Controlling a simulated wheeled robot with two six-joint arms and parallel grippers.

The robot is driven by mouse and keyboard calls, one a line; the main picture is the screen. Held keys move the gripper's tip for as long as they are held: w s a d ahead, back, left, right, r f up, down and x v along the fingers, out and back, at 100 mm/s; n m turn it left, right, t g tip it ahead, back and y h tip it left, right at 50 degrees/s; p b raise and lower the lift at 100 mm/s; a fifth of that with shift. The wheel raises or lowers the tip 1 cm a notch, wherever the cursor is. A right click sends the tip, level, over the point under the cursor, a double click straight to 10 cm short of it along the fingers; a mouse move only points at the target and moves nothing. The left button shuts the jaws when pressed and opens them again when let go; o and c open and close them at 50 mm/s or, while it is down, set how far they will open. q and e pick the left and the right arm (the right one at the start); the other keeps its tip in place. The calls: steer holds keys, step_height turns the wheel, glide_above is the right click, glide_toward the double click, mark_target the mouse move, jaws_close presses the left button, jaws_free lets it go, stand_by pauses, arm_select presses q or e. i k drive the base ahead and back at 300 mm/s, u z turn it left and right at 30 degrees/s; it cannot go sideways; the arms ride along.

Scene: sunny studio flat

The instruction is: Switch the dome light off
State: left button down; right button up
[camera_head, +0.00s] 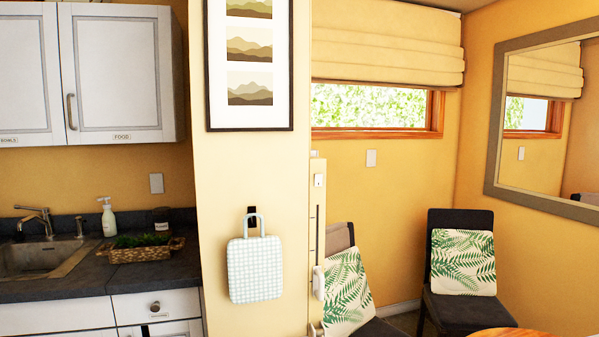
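No dome light shows in the head view, and the ceiling is almost wholly out of the picture. A white wall plate (371,158), perhaps a switch, is on the yellow wall below the window. Another pale plate (156,183) is on the kitchen wall above the counter. A small white plate with a dark mark (319,180) is on the narrow panel at the partition's right edge. I cannot tell which light any of them works. Neither of my grippers is in view.
A checked bag (256,268) hangs from a hook on the partition. Two dark chairs with leaf-print cushions (463,262) stand at the right, near a wooden table edge (510,332). The counter (95,286) with sink, soap bottle and basket is at the left.

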mark_target(318, 177)
steer(key=z, duration=0.25)
steer(key=i, duration=0.95)
steer(key=z, duration=0.5)
